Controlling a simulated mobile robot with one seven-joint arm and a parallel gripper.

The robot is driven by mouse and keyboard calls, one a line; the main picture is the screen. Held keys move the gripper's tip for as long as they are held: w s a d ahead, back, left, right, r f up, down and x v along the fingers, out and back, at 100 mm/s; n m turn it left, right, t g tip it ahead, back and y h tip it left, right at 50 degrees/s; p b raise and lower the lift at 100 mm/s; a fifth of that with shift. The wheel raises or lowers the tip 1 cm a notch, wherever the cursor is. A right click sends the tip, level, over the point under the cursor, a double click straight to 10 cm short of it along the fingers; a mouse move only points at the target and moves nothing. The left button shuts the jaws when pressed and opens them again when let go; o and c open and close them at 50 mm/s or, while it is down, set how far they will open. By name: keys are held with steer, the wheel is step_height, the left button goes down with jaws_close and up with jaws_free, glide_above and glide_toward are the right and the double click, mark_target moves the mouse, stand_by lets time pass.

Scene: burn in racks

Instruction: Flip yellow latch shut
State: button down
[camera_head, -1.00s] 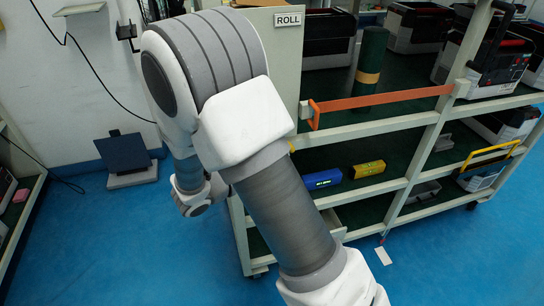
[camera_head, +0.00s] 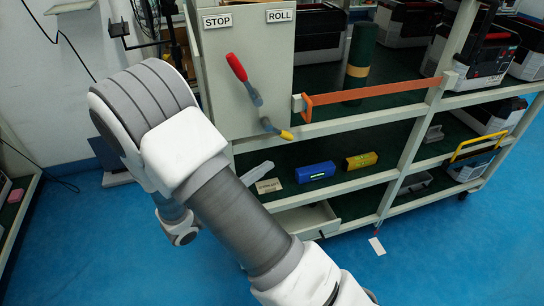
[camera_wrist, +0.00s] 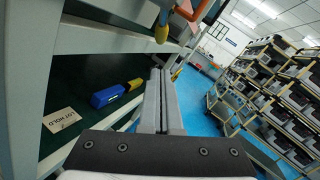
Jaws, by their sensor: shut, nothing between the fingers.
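A small latch with a yellow tip (camera_head: 287,135) and a grey base sits at the lower front edge of the grey cabinet panel (camera_head: 225,100), its tip pointing down and right. In the wrist view its yellow end (camera_wrist: 161,34) hangs at the top centre. My gripper (camera_wrist: 160,72) is shut and empty, its fingers pointing up the picture just below the yellow end, with no visible contact. In the head view my arm hides the gripper. A separate red-handled lever (camera_head: 237,67) stands tilted on the panel above the latch.
An orange bar (camera_head: 375,92) runs along the shelf front right of the latch. A blue box (camera_head: 315,172), a yellow box (camera_head: 361,160) and a card (camera_head: 268,186) lie on the lower shelf. An open drawer (camera_head: 305,220) juts out below. Blue floor is free in front.

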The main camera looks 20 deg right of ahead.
steer(key=p+v, duration=0.1)
steer(key=v, duration=0.6)
steer(key=shift+r, duration=0.2)
steer(key=shift+a, duration=0.1)
